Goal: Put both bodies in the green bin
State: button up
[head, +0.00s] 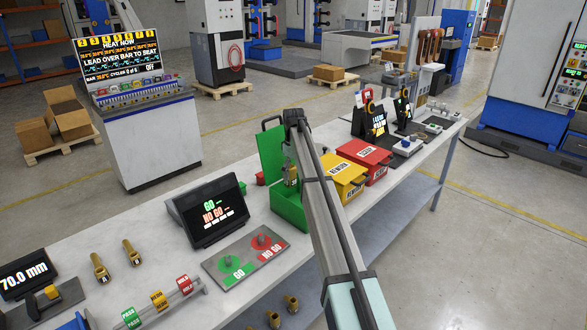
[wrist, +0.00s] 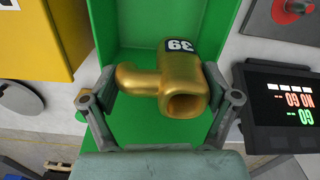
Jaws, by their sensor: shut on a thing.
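My gripper (wrist: 160,85) is shut on a brass body (wrist: 185,85), a short branched pipe piece with a dark number label. In the head view my gripper (head: 291,172) hangs over the green bin (head: 290,213), whose lid (head: 270,152) stands open. The bin's green interior (wrist: 150,28) shows behind the held body in the wrist view. The bin floor is mostly hidden. Two more brass bodies, one nearer (head: 99,267) and one farther (head: 131,252), stand on the bench at left. Two other brass pieces (head: 291,303) (head: 273,318) show low at the front.
A yellow rework bin (head: 343,187) and a red bin (head: 375,170) stand right of the green bin. Left of it are a GO/NO GO screen (head: 208,210) and a gauge plate (head: 245,257). A tag rack (head: 157,300) stands near the front edge.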

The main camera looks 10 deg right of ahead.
jog(key=shift+f+b, duration=1.45)
jog(key=shift+f, duration=3.7)
jog(key=shift+f, duration=0.55)
jog(key=o, duration=1.5)
jog(key=shift+o, duration=0.2)
jog(key=shift+f, duration=0.1)
jog(key=shift+r+p, duration=2.55)
jog(key=shift+r, duration=4.05)
